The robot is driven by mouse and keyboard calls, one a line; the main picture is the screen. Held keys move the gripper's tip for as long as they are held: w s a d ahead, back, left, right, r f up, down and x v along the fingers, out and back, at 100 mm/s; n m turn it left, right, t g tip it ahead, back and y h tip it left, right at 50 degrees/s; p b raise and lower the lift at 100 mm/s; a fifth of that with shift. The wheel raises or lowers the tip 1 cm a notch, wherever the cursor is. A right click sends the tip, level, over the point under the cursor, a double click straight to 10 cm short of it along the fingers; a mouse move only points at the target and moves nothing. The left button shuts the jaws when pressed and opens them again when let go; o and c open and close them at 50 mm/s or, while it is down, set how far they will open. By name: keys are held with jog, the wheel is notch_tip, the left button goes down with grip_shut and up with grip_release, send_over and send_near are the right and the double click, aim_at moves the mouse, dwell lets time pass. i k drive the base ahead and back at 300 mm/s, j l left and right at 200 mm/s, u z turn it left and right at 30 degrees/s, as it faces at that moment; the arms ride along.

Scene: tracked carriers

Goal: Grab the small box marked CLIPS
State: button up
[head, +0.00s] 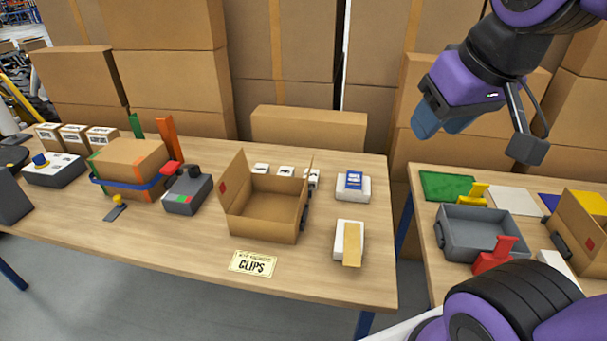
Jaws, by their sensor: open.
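Three small cardboard boxes with white labels stand in a row at the back left of the left table: a left box (48,138), a middle box (75,139) and a right box (102,138). Their print is too small to tell which reads CLIPS. A cream card (252,263) reading CLIPS lies at the table's front edge, before an open cardboard carton (262,222). My gripper (442,125), with blue fingers, is open and raised at the upper right, far from the small boxes. No object shows between its fingers.
A strapped carton (130,160) and a grey control box (187,193) stand between the small boxes and the open carton. White blocks (352,189) sit to its right. The right table holds a grey tray (478,222). Stacked cartons (170,95) wall the back.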

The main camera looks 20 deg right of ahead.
aim_at(314, 177)
jog(key=j+z, duration=0.2)
jog(key=j, duration=0.25)
jog(key=k+j+z, duration=0.2)
jog(key=j, duration=0.25)
jog(key=i+j+z, duration=0.3)
jog(key=j, duration=0.35)
jog(key=i+j+z, duration=0.3)
jog(key=i+j, duration=0.15)
